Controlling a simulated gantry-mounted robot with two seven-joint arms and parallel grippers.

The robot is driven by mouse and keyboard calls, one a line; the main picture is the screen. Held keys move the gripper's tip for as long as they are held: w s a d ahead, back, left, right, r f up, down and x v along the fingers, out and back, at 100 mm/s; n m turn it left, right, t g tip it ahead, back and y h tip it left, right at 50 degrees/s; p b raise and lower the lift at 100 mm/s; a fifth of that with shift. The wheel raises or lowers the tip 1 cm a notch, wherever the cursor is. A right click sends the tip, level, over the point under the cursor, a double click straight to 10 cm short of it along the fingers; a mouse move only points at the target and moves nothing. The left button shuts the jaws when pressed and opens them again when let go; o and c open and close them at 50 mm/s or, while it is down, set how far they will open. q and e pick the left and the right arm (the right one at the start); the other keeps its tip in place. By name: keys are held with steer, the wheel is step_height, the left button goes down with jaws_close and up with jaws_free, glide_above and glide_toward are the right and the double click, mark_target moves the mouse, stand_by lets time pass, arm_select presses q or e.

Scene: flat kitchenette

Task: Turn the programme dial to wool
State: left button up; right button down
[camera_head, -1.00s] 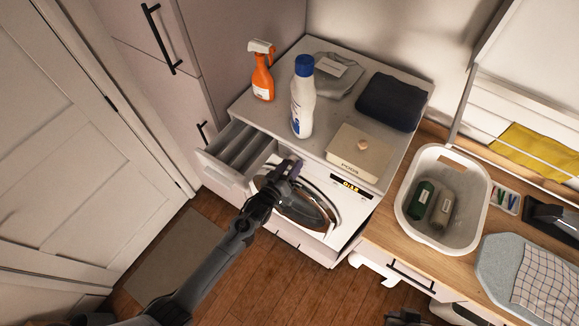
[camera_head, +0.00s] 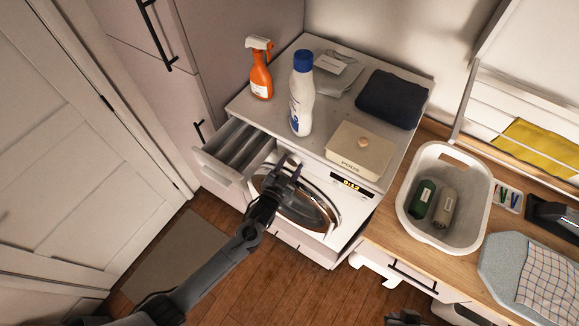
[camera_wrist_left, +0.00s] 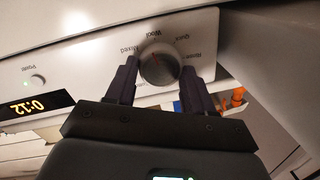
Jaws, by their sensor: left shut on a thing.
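The programme dial (camera_wrist_left: 160,65) is a round grey knob on the washing machine's white front panel, with a red mark on its face. The labels Mixed, Wool, Quick and Rinse curve around it. The red mark points up the picture, roughly toward Wool; its exact setting is hard to tell. My left gripper (camera_wrist_left: 159,70) is shut on the dial, one finger on each side. In the head view, my left gripper (camera_head: 289,167) is at the top of the machine's front and largely hides the dial. A dark part of my right gripper (camera_head: 405,317) shows at the bottom edge.
The detergent drawer (camera_head: 226,165) stands open left of my left gripper. The round door (camera_head: 318,214) is below. A white bottle (camera_head: 302,100), an orange spray bottle (camera_head: 261,80) and a pods box (camera_head: 358,153) stand on top. The display (camera_wrist_left: 31,104) reads 0:12.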

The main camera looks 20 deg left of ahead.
arm_select(q)
steer(key=shift+m, duration=1.1)
steer(key=o, duration=1)
steer(key=shift+o, duration=0.2)
steer(key=s+a+b, duration=0.1)
steer(key=s, duration=0.9)
steer(key=shift+s+b, duration=0.35)
steer(key=shift+s, duration=0.05)
steer(key=shift+s, duration=0.1)
